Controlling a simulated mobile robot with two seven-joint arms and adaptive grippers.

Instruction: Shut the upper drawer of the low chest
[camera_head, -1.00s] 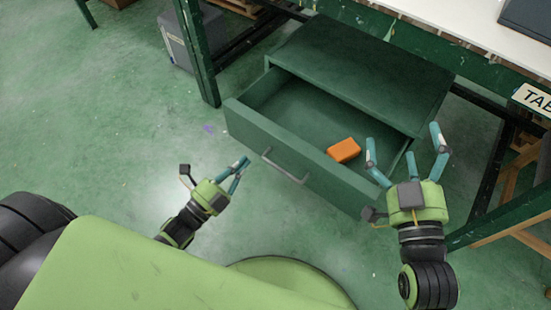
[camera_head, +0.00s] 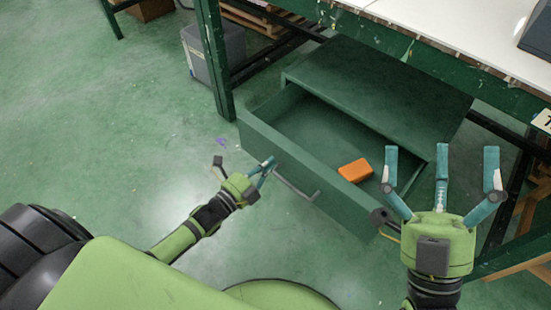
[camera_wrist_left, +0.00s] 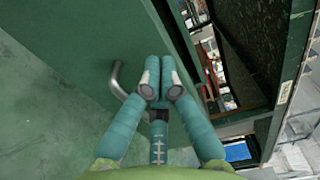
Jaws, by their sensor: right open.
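The low green chest (camera_head: 385,85) stands under the worktable. Its upper drawer (camera_head: 330,186) is pulled well out, and its inside shows. An orange block (camera_head: 355,170) lies in the drawer near the front. The front has a grey bar handle (camera_head: 296,189), which also shows in the left wrist view (camera_wrist_left: 117,80).
The green-framed worktable (camera_head: 440,35) overhangs the chest, with a leg (camera_head: 214,60) left of it. A grey box (camera_head: 220,45) stands behind that leg. A wooden frame (camera_head: 530,200) is at the right. The green floor at the left is clear.

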